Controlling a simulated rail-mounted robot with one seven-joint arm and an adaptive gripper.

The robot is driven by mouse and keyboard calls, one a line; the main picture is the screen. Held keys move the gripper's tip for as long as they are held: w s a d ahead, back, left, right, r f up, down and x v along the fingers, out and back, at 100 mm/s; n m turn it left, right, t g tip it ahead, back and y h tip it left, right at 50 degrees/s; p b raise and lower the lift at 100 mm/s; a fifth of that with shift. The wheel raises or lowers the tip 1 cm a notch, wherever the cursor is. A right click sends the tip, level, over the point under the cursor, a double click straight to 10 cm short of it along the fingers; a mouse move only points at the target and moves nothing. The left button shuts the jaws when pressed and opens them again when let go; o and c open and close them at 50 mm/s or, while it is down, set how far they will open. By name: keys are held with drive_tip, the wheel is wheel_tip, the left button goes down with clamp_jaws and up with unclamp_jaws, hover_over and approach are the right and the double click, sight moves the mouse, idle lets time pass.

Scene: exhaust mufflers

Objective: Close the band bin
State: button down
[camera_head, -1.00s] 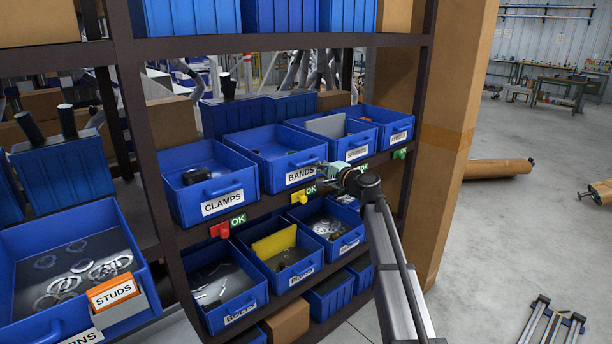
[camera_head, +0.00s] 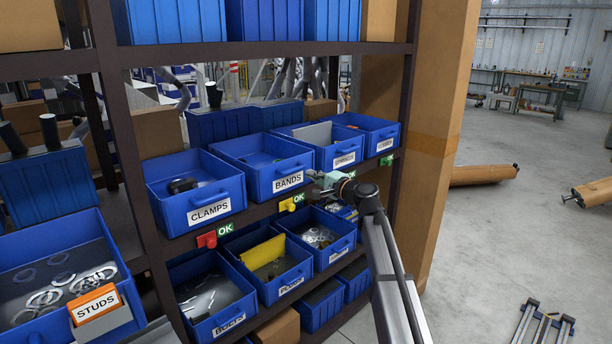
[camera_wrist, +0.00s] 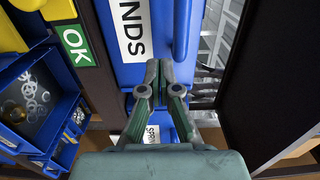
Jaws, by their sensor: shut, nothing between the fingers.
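The band bin (camera_head: 238,164) is a blue open-top bin with a white BANDS label, on the middle shelf between the clamps bin (camera_head: 205,187) and the springs bin (camera_head: 340,152). A few dark parts lie in it. My gripper (camera_head: 314,184) is at the right end of its front face. The wrist view shows the blue front, part of the label (camera_wrist: 134,28) and the handle (camera_wrist: 181,30). The fingertips (camera_wrist: 158,68) are together and empty, close to the front; I cannot tell whether they touch it.
More open bins, including bolts (camera_head: 228,322), stand below. A dark shelf post (camera_head: 405,130) is at the right.

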drive_tip(key=b+v, duration=0.1)
drive_tip(key=v, duration=0.9)
drive_tip(key=s+d+f+n+g+h, duration=0.25)
drive_tip(key=s+f, duration=0.45)
drive_tip(key=f, duration=0.8)
drive_tip(key=s+d+f+n+g+h, duration=0.1)
drive_tip(key=s+f+g+h, duration=0.45)
drive_tip(key=f, duration=0.95)
drive_tip(key=s+d+f+n+g, duration=0.1)
drive_tip(key=s+f+n+g, duration=0.1)
drive_tip(key=s+f, duration=1)
drive_tip(key=s+d+f+n+g+h+p, duration=0.1)
drive_tip(key=s+d+f+g+h, duration=0.1)
drive_tip(key=s+f, duration=0.6)
drive_tip(key=s+d+f+n+g+h+p, duration=0.1)
drive_tip(key=s+d+f+g, duration=0.15)
drive_tip(key=s+f, duration=0.6)
drive_tip(key=s+d+f+g+h, duration=0.1)
drive_tip(key=s+f, duration=0.3)
drive_tip(key=s, duration=0.8)
drive_tip(key=s+d+f+n+g+h+p, duration=0.1)
drive_tip(key=s+d+f+g, duration=0.1)
drive_tip(key=s, duration=1)
drive_tip(key=shift+s+f+g, duration=0.25)
drive_tip(key=shift+f+g, duration=0.6)
drive_tip(key=shift+g, duration=0.1)
drive_tip(key=shift+w+d, duration=0.1)
